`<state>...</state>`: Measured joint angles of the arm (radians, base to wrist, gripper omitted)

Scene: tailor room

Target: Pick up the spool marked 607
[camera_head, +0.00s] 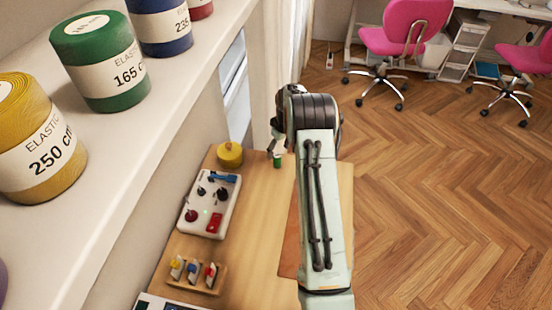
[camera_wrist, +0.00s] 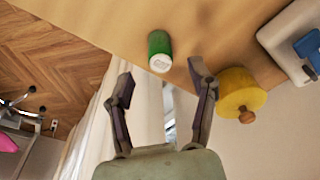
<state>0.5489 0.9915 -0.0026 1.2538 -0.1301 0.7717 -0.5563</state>
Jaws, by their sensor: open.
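A small green spool (camera_head: 277,161) with a pale end stands at the far part of the wooden table. In the wrist view the green spool (camera_wrist: 160,50) shows a white end with print too small to read, so I cannot tell whether it says 607. My gripper (camera_head: 275,138) is close to the spool, partly hidden by my arm in the head view. In the wrist view my gripper (camera_wrist: 158,82) is open and empty. The spool appears ahead of the gap between its fingertips, apart from both.
A yellow pot with a knob (camera_head: 230,154) stands left of the spool, close to one finger in the wrist view. A shelf (camera_head: 100,175) with large elastic rolls lines the left.

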